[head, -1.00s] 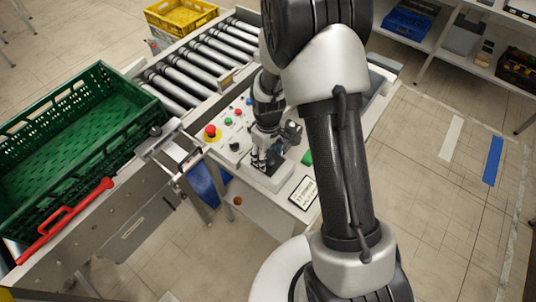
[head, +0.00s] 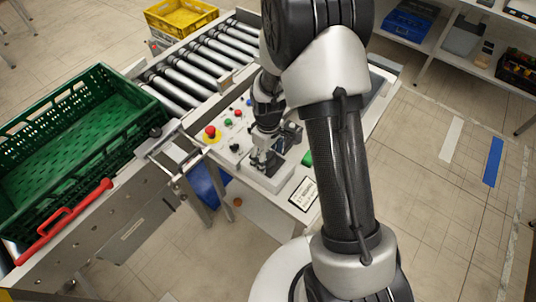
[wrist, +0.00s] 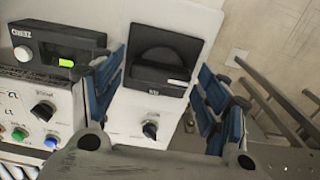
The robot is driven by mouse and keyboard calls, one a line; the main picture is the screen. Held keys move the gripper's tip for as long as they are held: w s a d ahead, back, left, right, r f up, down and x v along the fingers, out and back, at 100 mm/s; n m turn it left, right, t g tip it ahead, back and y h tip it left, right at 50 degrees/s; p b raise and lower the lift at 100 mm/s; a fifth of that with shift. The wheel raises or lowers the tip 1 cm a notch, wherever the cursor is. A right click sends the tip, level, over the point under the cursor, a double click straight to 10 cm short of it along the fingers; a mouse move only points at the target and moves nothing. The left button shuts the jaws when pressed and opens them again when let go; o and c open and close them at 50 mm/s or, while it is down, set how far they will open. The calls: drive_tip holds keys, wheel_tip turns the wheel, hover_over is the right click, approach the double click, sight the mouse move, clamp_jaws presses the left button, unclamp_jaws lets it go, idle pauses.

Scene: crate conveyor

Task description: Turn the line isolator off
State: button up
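The control panel (head: 222,150) stands beside the conveyor. My gripper (head: 265,160) is low over its front part, above a pale box (head: 285,178). In the wrist view, my gripper (wrist: 158,72) is open, its blue-padded fingers apart and nothing held. Between them is a dark square block (wrist: 160,62) with a rounded black part and a small white mark at its right. Below it is a black rotary knob (wrist: 150,130). I cannot read the labels, so I cannot tell for sure which is the line isolator. In the head view my gripper partly hides this area.
A red emergency button (head: 210,131) on yellow is at the panel's left. A dark display unit (wrist: 58,48) lies left of the fingers. A green crate (head: 75,130) with a red handle bar stands left, rollers (head: 190,68) behind.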

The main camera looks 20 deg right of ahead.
sight(268, 157)
drive_tip(key=shift+o, duration=0.2)
wheel_tip(268, 157, up, 12)
idle(0.6)
idle(0.6)
drive_tip(key=s+r+m+t+b, duration=0.25)
drive_tip(key=s+r+b, duration=0.25)
drive_tip(key=s+r, duration=0.35)
drive_tip(key=s+m+t+b, duration=0.2)
drive_tip(key=s+m+b, duration=0.2)
drive_tip(key=s, duration=0.9)
drive_tip(key=shift+s+a+m, duration=0.15)
drive_tip(key=shift+m, duration=0.2)
drive_tip(key=shift+c, duration=0.4)
